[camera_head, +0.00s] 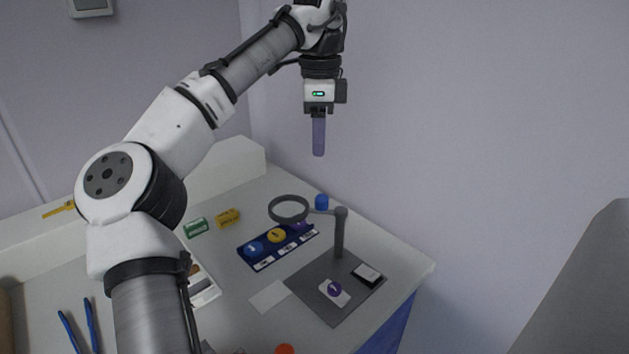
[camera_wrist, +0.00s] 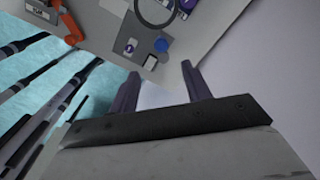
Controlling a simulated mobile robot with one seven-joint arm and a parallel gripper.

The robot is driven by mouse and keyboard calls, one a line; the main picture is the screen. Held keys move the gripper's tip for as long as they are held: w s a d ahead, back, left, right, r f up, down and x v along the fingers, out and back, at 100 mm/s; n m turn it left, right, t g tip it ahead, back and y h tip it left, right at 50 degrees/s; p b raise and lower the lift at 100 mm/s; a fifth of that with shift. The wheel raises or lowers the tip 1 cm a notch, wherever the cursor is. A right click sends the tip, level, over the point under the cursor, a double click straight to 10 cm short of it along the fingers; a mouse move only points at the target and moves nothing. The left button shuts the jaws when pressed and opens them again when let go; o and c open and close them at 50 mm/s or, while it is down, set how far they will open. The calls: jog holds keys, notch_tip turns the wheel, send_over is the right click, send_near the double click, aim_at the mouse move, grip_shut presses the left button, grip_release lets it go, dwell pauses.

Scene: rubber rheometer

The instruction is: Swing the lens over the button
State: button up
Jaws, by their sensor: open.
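A magnifying lens in a dark ring (camera_head: 290,220) sits on a short arm at the top of a grey post (camera_head: 339,236). The post stands at the back of a grey mat (camera_head: 313,273). A purple button (camera_head: 335,288) lies on a white card on that mat. The lens hangs to the left of the post, near the blue tray and not over the button. The ring (camera_wrist: 140,17) and button (camera_wrist: 129,48) also show in the wrist view. My gripper (camera_head: 318,152) is high above the table, pointing down, apart from everything. Its fingers (camera_wrist: 161,70) are spread and empty.
A blue tray (camera_head: 262,263) holds blue, yellow and purple discs. A small black-and-white block (camera_head: 368,275) lies on the mat. A blue cylinder (camera_head: 322,202) stands behind the post. Green (camera_head: 196,227) and yellow (camera_head: 228,217) blocks lie behind the tray. The wall is to the right.

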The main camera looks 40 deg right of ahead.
aim_at(323, 197)
jog(key=f, duration=1.3)
jog(key=shift+s+d+f+p, duration=0.25)
jog(key=shift+d+p, duration=0.1)
jog(key=shift+c, duration=0.5)
grip_shut()
